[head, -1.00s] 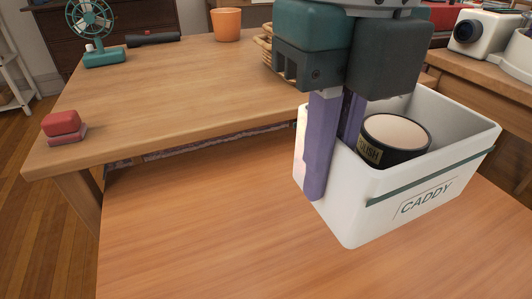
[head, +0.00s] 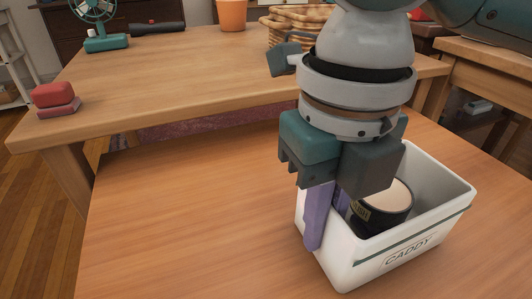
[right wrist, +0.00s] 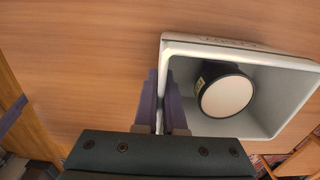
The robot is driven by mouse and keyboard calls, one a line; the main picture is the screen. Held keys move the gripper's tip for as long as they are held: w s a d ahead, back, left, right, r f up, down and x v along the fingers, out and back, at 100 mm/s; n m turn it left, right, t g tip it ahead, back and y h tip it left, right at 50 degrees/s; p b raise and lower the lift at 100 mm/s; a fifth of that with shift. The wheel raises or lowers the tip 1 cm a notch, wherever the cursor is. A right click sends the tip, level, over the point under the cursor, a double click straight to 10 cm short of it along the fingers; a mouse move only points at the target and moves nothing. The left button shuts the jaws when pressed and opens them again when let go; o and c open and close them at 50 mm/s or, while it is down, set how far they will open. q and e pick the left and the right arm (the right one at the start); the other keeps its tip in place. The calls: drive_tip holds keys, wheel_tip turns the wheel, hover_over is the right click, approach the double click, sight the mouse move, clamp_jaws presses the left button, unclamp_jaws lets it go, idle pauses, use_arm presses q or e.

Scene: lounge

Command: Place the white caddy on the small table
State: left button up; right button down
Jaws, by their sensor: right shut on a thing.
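The white caddy (head: 424,247), an open box with a green stripe and the word CADDY, is at the lower right of the head view, low over the near wooden table (head: 190,225). I cannot tell whether its base touches the top. A dark round tin (head: 385,207) with a pale lid sits inside the caddy. My right gripper (head: 327,222) points down and is shut on the caddy's left wall, one purple finger outside and one inside. The right wrist view shows the same grip (right wrist: 162,85) beside the caddy (right wrist: 285,62). My left gripper is not in view.
A larger table (head: 180,82) stands behind, holding a red block (head: 55,97), a teal fan (head: 100,25), an orange cup (head: 232,14) and a wicker basket (head: 285,28). Another wooden table (head: 480,62) is at the right. The near tabletop is clear left of the caddy.

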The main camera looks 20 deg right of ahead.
drive_tip(key=shift+f, duration=0.1)
drive_tip(key=c, duration=1.4)
unclamp_jaws()
drive_tip(key=o, duration=0.4)
wheel_tip(320, 180, up, 12)
drive_tip(key=p, duration=0.6)
